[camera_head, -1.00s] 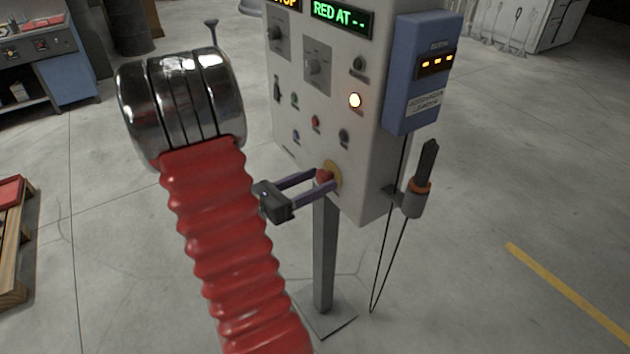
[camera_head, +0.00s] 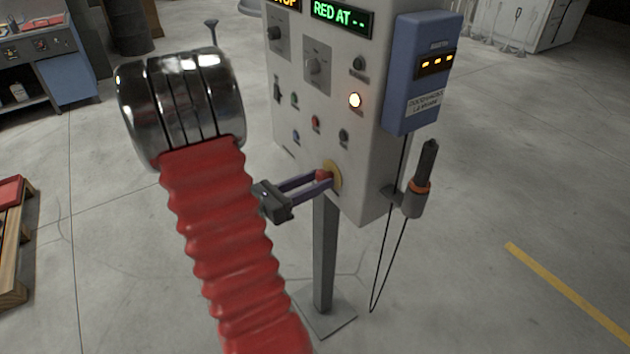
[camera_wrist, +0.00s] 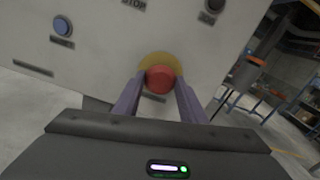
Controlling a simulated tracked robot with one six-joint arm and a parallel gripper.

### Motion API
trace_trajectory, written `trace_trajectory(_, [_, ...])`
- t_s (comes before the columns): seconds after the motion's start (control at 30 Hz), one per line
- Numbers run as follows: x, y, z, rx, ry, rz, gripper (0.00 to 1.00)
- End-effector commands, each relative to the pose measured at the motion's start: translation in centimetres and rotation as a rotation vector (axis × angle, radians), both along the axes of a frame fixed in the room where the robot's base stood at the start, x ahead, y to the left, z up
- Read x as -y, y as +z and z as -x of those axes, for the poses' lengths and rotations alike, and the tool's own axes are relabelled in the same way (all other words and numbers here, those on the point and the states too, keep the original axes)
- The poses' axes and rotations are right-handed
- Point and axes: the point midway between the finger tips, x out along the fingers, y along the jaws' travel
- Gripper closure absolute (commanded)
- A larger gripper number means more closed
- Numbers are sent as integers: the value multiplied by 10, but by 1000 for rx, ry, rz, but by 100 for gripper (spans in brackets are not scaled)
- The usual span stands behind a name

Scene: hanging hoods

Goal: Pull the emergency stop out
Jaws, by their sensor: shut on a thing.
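The emergency stop is a red mushroom button (camera_wrist: 161,79) on a yellow round plate (camera_wrist: 158,60), low on the front of a light grey control box (camera_head: 300,140). The button (camera_head: 322,175) also shows in the head view, partly covered by a finger. My gripper (camera_head: 320,180) reaches it from the left with two purple fingers. In the wrist view my gripper (camera_wrist: 158,85) has one finger on each side of the red head and is shut on it.
The box stands on a grey post (camera_head: 324,260). A blue unit (camera_head: 420,75) is on its right side, with a probe (camera_head: 422,175) in a holder and a hanging cable. Knobs, small buttons and a lit lamp (camera_head: 355,100) sit above. The floor around is mostly clear.

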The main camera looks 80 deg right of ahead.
Motion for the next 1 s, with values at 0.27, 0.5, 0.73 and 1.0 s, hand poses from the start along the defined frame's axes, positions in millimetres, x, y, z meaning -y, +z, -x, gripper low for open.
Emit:
trace_trajectory(0.27, [-8, 0, -7, 0, 1, 1, 100])
trace_trajectory(0.5, [-10, 0, -8, 0, 1, 1, 100])
trace_trajectory(0.73, [-10, 0, -9, 0, 1, 0, 51])
trace_trajectory(1.0, [-9, 0, -8, 0, 1, 0, 43])
